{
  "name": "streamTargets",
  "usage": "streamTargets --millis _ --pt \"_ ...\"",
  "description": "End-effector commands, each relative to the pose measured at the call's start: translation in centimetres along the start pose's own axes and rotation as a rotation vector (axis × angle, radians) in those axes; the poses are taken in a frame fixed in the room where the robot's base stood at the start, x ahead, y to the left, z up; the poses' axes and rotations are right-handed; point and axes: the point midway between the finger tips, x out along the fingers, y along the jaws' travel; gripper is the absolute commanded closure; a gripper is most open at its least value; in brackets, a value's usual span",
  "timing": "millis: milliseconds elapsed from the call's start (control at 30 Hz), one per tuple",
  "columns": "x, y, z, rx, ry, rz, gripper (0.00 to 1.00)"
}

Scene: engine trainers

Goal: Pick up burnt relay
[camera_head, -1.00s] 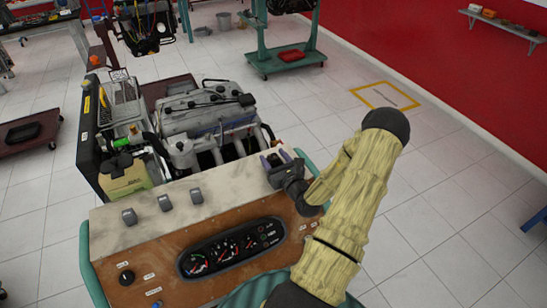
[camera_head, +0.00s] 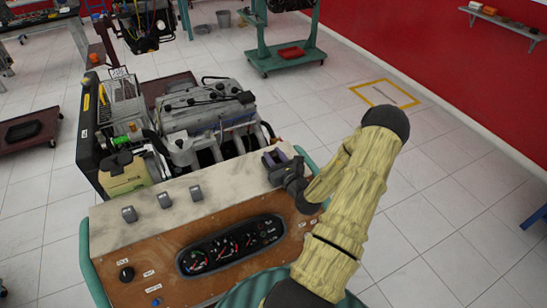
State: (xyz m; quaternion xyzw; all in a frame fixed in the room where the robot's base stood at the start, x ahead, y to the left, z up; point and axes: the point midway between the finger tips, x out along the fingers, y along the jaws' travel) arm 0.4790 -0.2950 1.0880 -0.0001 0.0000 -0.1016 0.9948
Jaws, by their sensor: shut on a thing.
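My gripper (camera_head: 275,158) is at the right end of the pale worn top of the engine trainer's console (camera_head: 232,180). Its purple-grey fingers are shut on a small dark thing, which looks like the burnt relay. The fingers hide most of it, so I cannot see burn marks or tell whether it still touches the console top. Three grey relay-like blocks stand in a row on the left part of the console top: a left one (camera_head: 129,215), a middle one (camera_head: 164,201) and a right one (camera_head: 196,193).
The engine (camera_head: 205,115) stands just behind the console top. A dial panel (camera_head: 230,245) is on the console's brown front. A green wheeled stand (camera_head: 285,60) is farther back.

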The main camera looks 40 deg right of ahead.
Motion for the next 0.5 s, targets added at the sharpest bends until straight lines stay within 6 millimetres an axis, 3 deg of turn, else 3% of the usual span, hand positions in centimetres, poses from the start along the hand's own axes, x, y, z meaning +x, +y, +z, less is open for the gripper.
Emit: streamTargets --millis 267,500 --pt "0.0 0.0 1.4 -0.002 -0.001 0.002 0.94" --pt "0.0 0.0 4.8 -0.005 -0.003 0.001 0.94"
